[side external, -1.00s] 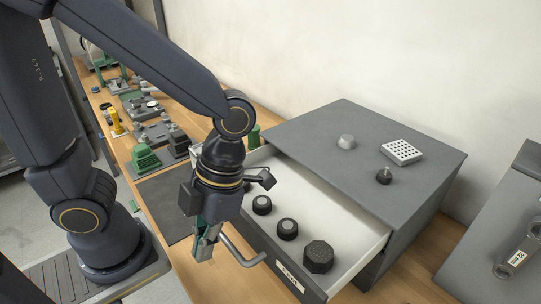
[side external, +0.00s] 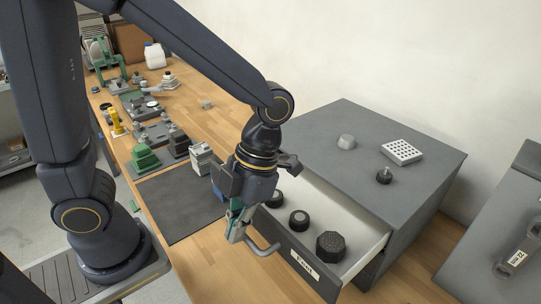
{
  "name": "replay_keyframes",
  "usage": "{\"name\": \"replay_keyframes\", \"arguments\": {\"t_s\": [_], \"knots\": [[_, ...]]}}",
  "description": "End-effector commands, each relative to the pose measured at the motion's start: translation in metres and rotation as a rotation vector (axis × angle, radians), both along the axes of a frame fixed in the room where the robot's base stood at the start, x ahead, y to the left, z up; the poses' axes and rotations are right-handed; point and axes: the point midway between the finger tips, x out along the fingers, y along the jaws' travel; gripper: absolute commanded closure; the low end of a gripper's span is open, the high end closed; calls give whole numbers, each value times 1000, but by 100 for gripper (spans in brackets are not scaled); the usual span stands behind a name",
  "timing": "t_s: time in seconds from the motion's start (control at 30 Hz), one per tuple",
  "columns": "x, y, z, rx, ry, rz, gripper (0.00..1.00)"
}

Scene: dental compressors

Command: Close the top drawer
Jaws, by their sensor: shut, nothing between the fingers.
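The top drawer (side external: 318,270) of the grey cabinet (side external: 365,150) is partly open toward the lower left. Its dark front carries a white label and a grey bar handle (side external: 266,249). Several black round knobs lie inside, including a large faceted one (side external: 331,244). My gripper (side external: 236,236) is shut and empty, pointing down at the left end of the drawer front, close to the handle. I cannot tell whether it touches the front. My wrist hides the left part of the drawer.
On the cabinet top are a white perforated block (side external: 402,152), a grey dome (side external: 346,141) and a small black knob (side external: 384,176). A dark mat (side external: 180,205) lies on the wooden bench, with green and grey fixtures behind it. A grey case (side external: 505,230) stands at right.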

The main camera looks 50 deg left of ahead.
Motion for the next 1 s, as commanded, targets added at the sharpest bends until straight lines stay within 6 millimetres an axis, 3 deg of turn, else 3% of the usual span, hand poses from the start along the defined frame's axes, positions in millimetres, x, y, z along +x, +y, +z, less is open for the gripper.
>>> {"name": "replay_keyframes", "arguments": {"t_s": [0.3, 0.5, 0.7, 1.0], "knots": [[74, 0, -1, -1, -1, 4, 100], [111, 0, -1, -2, -1, 3, 100], [134, 0, 0, -2, -2, 2, 100], [144, 0, 0, -1, -8, 2, 100]]}}
